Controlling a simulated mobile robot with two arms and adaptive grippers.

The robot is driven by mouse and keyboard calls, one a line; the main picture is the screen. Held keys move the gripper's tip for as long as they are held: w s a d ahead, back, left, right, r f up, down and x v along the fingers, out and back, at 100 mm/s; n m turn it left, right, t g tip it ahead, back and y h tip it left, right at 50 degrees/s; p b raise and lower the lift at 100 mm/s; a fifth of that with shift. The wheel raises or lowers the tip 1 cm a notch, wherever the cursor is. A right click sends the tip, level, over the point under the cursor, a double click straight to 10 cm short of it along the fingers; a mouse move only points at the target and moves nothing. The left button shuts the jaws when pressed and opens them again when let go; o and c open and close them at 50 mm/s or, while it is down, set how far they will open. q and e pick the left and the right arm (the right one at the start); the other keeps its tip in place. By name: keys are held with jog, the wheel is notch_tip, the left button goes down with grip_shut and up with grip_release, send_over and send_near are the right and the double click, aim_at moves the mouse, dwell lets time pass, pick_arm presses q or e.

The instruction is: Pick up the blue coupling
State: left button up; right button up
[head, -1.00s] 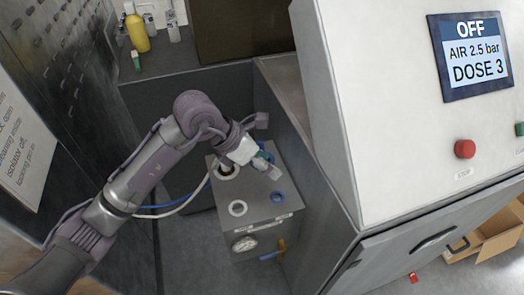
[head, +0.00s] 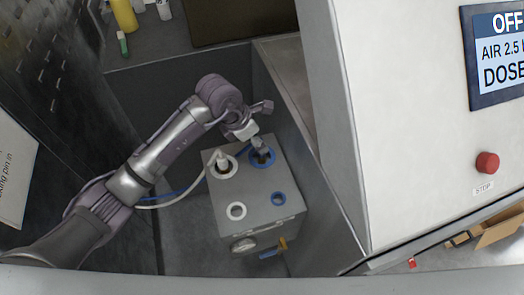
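My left gripper (head: 258,140) is above the grey box, over its back right port, which has a blue ring (head: 268,164). A dark grey piece stands in or over this ring, directly below the gripper. I cannot tell whether it is the blue coupling or part of my fingers. Whether the fingers are open or shut is too small to tell. A white coupling (head: 221,158) with a pale hose sits in the back left port with a white ring. A blue hose (head: 172,192) shows beside the pale hose. My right gripper is out of view.
The white control cabinet (head: 405,130) stands at the right, with a red stop button (head: 487,163).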

pick_arm(q)
jog(key=p+x, duration=0.2)
jog(key=x, duration=0.3)
jog(key=shift+s+a+f, duration=0.1)
jog(key=shift+f, duration=0.45)
grip_shut()
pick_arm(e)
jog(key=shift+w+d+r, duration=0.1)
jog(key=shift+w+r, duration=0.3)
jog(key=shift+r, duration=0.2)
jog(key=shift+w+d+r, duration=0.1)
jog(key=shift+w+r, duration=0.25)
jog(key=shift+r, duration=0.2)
